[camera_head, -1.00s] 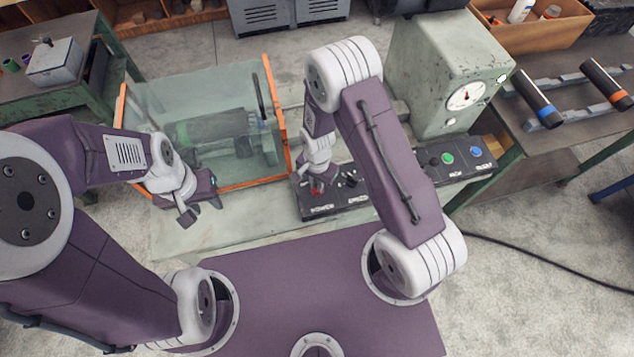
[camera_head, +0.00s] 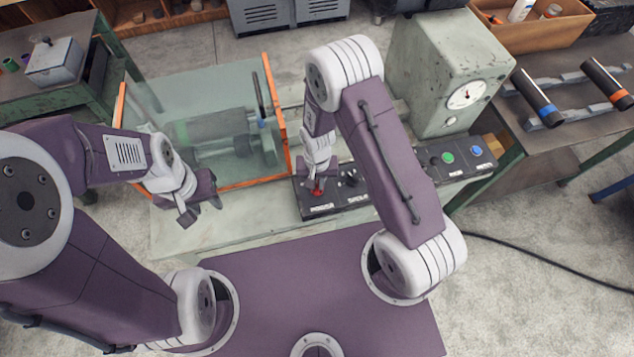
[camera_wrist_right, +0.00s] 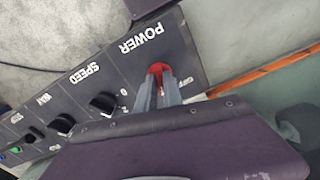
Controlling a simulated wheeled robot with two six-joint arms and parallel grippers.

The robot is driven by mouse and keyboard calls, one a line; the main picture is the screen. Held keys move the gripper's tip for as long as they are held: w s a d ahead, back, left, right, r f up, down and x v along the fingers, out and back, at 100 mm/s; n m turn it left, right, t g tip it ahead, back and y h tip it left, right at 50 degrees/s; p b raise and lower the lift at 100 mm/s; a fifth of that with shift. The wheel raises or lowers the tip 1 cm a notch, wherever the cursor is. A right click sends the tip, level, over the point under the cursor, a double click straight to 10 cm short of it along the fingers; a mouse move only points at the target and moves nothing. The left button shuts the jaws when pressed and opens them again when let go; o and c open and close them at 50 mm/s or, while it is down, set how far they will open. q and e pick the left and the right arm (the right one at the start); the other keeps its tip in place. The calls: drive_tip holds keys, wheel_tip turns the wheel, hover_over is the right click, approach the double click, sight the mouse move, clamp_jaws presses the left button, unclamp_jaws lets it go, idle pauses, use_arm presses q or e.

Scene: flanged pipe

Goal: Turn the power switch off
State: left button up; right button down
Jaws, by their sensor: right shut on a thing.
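The red power switch (camera_head: 317,191) sits at the left end of the black control panel (camera_head: 345,197), above the "POWER" label. In the right wrist view the red switch (camera_wrist_right: 158,69) shows beyond my fingers, beside the "POWER" lettering. My right gripper (camera_head: 315,184) points down at the switch and is shut on it; its fingers (camera_wrist_right: 158,90) hide part of the red knob. My left gripper (camera_head: 201,210) is open and empty over the bench, in front of the clear enclosure. The exact angle of the switch is hard to read.
A clear orange-edged enclosure (camera_head: 283,130) covers a pipe (camera_head: 215,128) to the left of the panel. Black knobs (camera_wrist_right: 103,104), a green button (camera_head: 447,158) and a blue button (camera_head: 476,151) lie along the panel. A green gauge cabinet (camera_head: 440,70) stands behind.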

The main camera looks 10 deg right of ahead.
sight(317, 185)
drive_tip(key=n, duration=0.6)
drive_tip(key=shift+w+r, duration=0.1)
drive_tip(key=shift+w, duration=0.1)
drive_tip(key=n, duration=0.5)
drive_tip(key=shift+n, duration=0.3)
idle(0.3)
drive_tip(key=c, duration=1.5)
unclamp_jaws()
drive_tip(key=shift+s, duration=0.1)
wheel_tip(317, 185, up, 9)
drive_tip(key=shift+r+b, duration=0.1)
drive_tip(key=shift+b, duration=0.45)
